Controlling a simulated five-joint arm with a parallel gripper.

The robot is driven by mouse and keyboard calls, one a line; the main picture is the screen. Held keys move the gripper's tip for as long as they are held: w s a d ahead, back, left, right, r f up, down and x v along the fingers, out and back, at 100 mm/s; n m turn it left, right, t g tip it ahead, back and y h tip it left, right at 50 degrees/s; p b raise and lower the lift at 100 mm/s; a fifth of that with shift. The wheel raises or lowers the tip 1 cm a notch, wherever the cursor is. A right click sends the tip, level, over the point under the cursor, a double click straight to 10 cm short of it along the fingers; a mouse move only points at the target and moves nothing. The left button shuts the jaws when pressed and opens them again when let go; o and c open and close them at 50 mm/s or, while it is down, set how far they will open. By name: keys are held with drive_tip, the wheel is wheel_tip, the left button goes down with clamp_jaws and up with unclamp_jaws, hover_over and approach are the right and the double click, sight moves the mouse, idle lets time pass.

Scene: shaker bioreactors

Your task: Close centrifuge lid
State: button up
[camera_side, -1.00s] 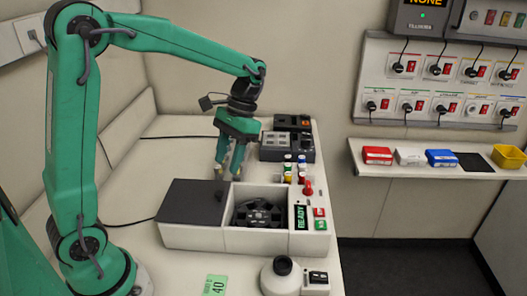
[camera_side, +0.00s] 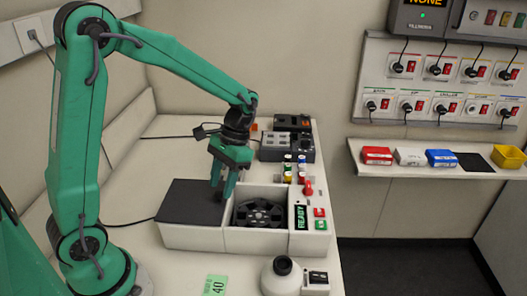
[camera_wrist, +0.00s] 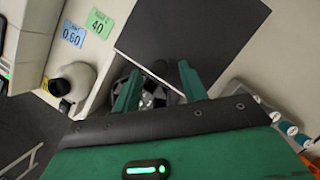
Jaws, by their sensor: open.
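The centrifuge (camera_side: 190,238) is a white box on the bench. Its dark flat lid (camera_side: 183,199) lies over the left part, and the right chamber is uncovered with the black rotor (camera_side: 259,212) showing. My gripper (camera_side: 222,196) is open, pointing down at the lid's right edge beside the chamber. Whether the fingers touch the lid cannot be told. In the wrist view the fingers of my gripper (camera_wrist: 157,85) are spread, with the rotor partly seen between and behind them. The lid (camera_wrist: 190,40) shows beyond them as a dark panel.
The centrifuge panel (camera_side: 301,217) reads READY and has red and green buttons. Several capped vials (camera_side: 288,168) stand behind the chamber. A white device with a black top (camera_side: 282,266) stands in front, near a green card (camera_side: 215,285). Dark equipment (camera_side: 287,147) stands at the back.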

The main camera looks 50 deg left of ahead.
drive_tip(key=shift+s+f, duration=0.25)
drive_tip(key=shift+f, duration=0.35)
clamp_jaws()
drive_tip(key=shift+y, duration=0.6)
drive_tip(key=w+d, duration=1.1)
drive_tip(key=w, duration=0.1)
drive_tip(key=shift+d, duration=0.25)
unclamp_jaws()
drive_tip(key=shift+s, duration=0.1)
